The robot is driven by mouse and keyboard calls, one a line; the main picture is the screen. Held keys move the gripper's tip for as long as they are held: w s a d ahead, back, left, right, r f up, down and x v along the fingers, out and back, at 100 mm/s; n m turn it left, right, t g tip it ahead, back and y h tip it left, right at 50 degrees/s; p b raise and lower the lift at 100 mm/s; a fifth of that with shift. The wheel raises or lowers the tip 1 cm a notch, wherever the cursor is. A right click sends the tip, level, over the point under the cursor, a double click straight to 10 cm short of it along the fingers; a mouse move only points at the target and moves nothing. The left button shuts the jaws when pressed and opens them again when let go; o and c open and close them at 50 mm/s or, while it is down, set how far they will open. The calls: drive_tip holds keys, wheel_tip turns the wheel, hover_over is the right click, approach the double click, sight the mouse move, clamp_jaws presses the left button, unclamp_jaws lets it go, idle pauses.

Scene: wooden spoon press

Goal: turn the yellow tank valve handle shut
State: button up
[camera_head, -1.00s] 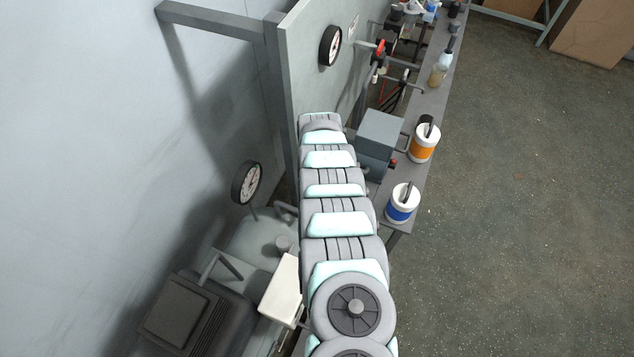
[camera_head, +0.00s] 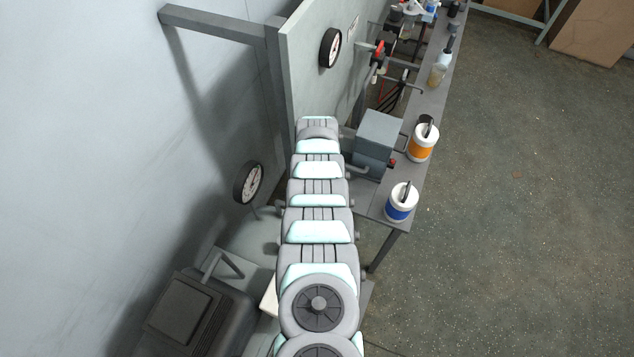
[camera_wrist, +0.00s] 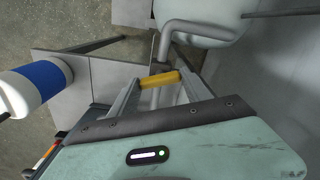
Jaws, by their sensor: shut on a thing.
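The yellow valve handle (camera_wrist: 160,79) shows in the wrist view, above the middle of the picture. My gripper (camera_wrist: 158,86) has its two fingers on either side of it and is shut on it. A grey bent pipe and the pale rounded tank (camera_wrist: 205,18) lie just beyond the handle. In the head view my arm covers the handle and my gripper. Part of the pale tank (camera_head: 250,235) shows to the left of my arm there, below a gauge.
A bench (camera_head: 385,212) at right holds a blue-banded container (camera_head: 401,203), an orange-banded container (camera_head: 422,145) and a grey box (camera_head: 378,140). A round gauge (camera_head: 249,183) stands left of my arm. A dark ribbed machine (camera_head: 182,312) is at lower left. Open floor lies at right.

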drive_tip(key=shift+m, duration=2.3)
drive_tip(key=o, duration=1.4)
drive_tip(key=shift+c, duration=0.2)
drive_tip(key=shift+r, duration=0.1)
